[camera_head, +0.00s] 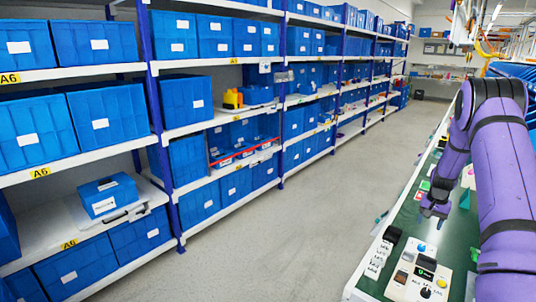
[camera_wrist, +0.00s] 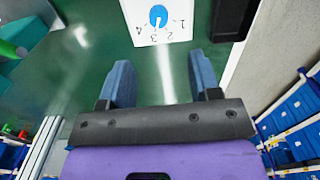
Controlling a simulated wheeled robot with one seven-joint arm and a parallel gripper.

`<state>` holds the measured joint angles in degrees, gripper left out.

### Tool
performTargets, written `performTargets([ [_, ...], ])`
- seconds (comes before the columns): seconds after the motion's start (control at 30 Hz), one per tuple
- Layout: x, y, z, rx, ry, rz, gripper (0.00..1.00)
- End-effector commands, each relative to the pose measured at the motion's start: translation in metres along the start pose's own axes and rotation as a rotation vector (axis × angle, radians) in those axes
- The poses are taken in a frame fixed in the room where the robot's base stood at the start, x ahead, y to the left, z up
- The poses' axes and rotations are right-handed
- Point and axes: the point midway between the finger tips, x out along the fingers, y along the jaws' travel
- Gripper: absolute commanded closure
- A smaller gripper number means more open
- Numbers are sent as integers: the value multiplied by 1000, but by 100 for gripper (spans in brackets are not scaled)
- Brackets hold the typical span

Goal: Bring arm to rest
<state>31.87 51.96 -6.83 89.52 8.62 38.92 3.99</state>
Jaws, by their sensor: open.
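My gripper (camera_head: 436,208) hangs over the green bench top (camera_head: 409,222) at the right of the head view, on my purple arm. In the wrist view my gripper (camera_wrist: 160,65) has two blue fingers spread apart with nothing between them. A white plate with a blue rotary knob (camera_wrist: 158,16) and the digits 1 to 4 lies ahead of the fingertips at the top of that view, apart from them. The knob has a pale pointer mark; its exact setting is hard to tell.
A control panel (camera_head: 418,272) with several buttons and knobs sits on the near bench. A black block (camera_wrist: 232,18) stands right of the knob plate. A green object (camera_wrist: 22,38) lies left. Shelves with blue bins (camera_head: 100,124) line the left, across a clear aisle (camera_head: 290,220).

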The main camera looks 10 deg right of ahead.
Motion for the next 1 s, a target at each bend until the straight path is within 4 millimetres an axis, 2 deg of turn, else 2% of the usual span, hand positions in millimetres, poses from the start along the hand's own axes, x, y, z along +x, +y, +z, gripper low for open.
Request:
performTargets([
  [0.17,-53,-25,14,-44,31,-16,43],
  [0.3,-111,-51,40,-101,60,-34,43],
  [0.47,-172,-75,77,-166,93,-53,43],
  [0.7,-253,-101,146,-267,145,-82,43],
  [1.0,-330,-113,244,-396,208,-115,43],
])
